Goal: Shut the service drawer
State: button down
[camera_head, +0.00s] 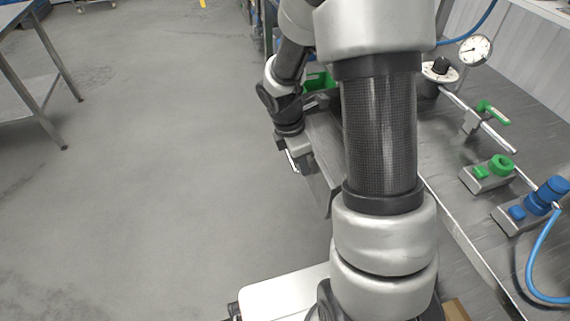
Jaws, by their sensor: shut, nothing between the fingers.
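The service drawer (325,165) appears as a grey metal box standing out to the left from under the counter, in the middle of the head view. My arm crosses in front of it and hides its right part and much of its inside. My gripper (293,161) is at the drawer's left, outer side, pointing down. It is shut with nothing between its fingers. The fingers are small here, and I cannot tell whether they touch the drawer front.
The counter (455,210) runs along the right with a gauge (474,50), a green-knobbed box (488,173), a blue-knobbed box (535,204) and a blue hose (535,270). A green object (318,81) shows behind the drawer. A metal table (35,85) stands far left. The floor between is clear.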

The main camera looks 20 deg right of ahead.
jog(key=d+p, duration=0.7)
jog(key=d, duration=1.3)
jog(key=shift+d+p, duration=0.1)
jog(key=shift+p, duration=0.2)
jog(key=shift+d+r, duration=0.1)
jog(key=shift+d, duration=0.05)
